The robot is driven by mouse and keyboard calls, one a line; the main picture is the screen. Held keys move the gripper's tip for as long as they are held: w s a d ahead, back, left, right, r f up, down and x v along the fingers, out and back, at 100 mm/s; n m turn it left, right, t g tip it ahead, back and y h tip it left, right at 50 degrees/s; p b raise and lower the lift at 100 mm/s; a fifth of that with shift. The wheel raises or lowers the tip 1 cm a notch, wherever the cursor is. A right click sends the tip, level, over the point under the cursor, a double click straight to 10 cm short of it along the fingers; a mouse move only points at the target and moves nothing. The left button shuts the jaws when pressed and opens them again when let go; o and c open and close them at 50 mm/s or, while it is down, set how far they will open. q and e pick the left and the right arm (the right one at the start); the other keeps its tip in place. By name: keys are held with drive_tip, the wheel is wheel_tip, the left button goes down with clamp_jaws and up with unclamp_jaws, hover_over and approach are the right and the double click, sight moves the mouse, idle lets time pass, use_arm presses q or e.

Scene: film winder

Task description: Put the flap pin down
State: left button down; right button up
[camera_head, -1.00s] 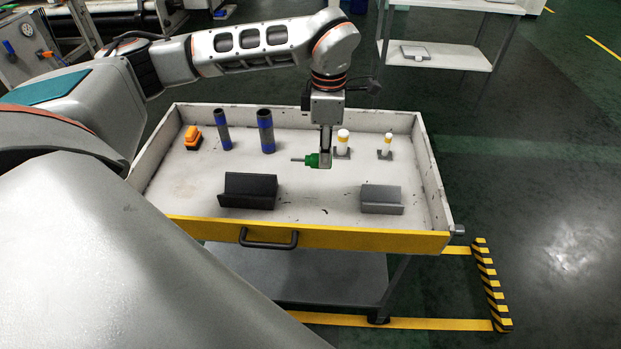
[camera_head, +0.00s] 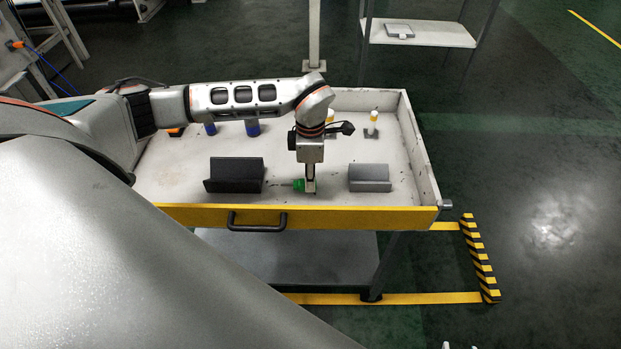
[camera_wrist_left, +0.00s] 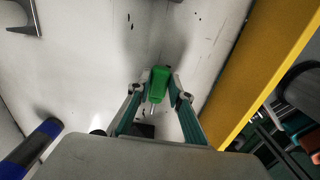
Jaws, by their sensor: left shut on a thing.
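The flap pin (camera_head: 298,185) has a green handle and a thin metal shaft that points left. My left gripper (camera_head: 310,187) points down into the white drawer tray (camera_head: 411,192) and is shut on the green handle. In the left wrist view the green handle (camera_wrist_left: 158,84) sits between the two fingertips (camera_wrist_left: 160,78). The pin is close to the tray floor, between the dark block and the grey block. I cannot tell whether it touches the floor. My right gripper is not in view.
A dark V-shaped block (camera_head: 234,176) is left of the pin and a grey one (camera_head: 370,178) is right of it. The yellow front (camera_head: 340,219) with its handle is close in front. Blue-banded cylinders (camera_head: 252,128) and a yellow-white piece (camera_head: 374,118) stand behind.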

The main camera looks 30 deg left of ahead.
use_arm(q)
drive_tip(key=shift+f, duration=0.25)
drive_tip(key=shift+f, duration=0.15)
drive_tip(key=c, duration=1.8)
unclamp_jaws()
wheel_tip(320, 180, up, 12)
drive_tip(key=shift+r+p, duration=0.2)
drive_tip(key=shift+p, duration=0.1)
